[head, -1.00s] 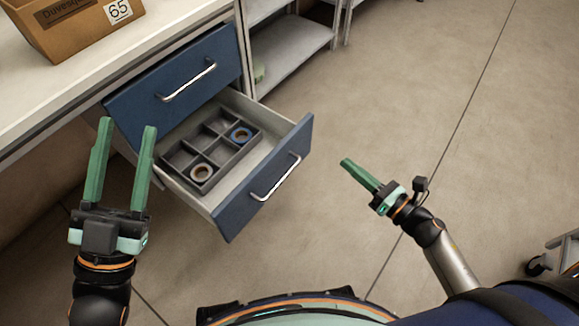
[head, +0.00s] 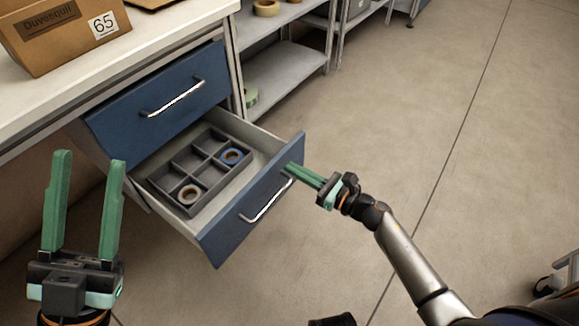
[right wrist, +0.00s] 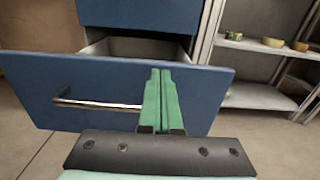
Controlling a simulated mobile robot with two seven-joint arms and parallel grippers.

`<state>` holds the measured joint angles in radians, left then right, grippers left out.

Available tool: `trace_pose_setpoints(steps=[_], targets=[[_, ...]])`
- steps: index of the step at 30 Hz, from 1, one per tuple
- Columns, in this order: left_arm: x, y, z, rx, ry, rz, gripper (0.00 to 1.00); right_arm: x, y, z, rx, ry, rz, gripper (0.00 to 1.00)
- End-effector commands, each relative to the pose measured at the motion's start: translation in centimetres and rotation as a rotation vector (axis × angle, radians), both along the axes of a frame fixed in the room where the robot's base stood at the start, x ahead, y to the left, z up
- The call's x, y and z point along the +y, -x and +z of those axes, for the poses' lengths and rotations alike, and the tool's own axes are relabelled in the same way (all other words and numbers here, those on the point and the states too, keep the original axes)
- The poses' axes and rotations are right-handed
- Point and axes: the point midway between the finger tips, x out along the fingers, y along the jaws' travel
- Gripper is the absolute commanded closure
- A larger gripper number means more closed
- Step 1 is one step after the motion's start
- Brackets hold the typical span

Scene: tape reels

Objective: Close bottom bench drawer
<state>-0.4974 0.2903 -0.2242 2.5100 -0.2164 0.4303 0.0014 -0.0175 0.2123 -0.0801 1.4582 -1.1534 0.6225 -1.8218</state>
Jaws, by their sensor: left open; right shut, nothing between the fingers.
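The bottom bench drawer (head: 213,250) is pulled out, with a blue front and a silver bar handle (head: 267,202). It also shows in the right wrist view (right wrist: 50,84). In the right wrist view the fingers (right wrist: 161,75) point at the front. My left gripper (head: 88,158) is open and empty, left of the drawer.
The upper blue drawer (head: 160,100) is shut. A cardboard box (head: 68,40) marked 65 stands on the white bench top (head: 150,45). Grey shelves (head: 285,75) with tape reels stand behind.

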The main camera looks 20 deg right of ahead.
Motion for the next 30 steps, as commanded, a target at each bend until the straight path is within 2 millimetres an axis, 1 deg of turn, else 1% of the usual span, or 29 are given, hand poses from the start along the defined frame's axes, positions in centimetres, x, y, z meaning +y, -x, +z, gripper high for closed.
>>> trace_pose_setpoints(steps=[3,6,19,23,26,30], targets=[[0.0,0.0,-0.2,0.001,0.001,-0.001,0.52,0.9,-1.1,0.0,-0.001,-0.002,0.001,1.0],[0.0,0.0,-0.2,0.002,0.003,-0.002,0.52,1.2,-1.5,0.0,0.001,-0.001,0.0,1.0],[0.0,0.0,-0.3,0.003,0.003,-0.004,0.52,1.4,-1.7,0.0,0.001,-0.001,0.0,1.0],[0.0,0.0,-0.7,0.005,0.005,-0.006,0.52,1.7,-2.1,-0.1,0.0,0.0,0.001,1.0],[0.0,0.0,-1.3,0.009,0.011,-0.01,0.52,2.4,-3.0,-0.2,-0.002,0.0,0.002,1.0],[-0.2,-0.1,-2.6,0.019,0.022,-0.022,0.52,4.0,-5.0,-0.3,-0.003,-0.001,0.002,1.0]])
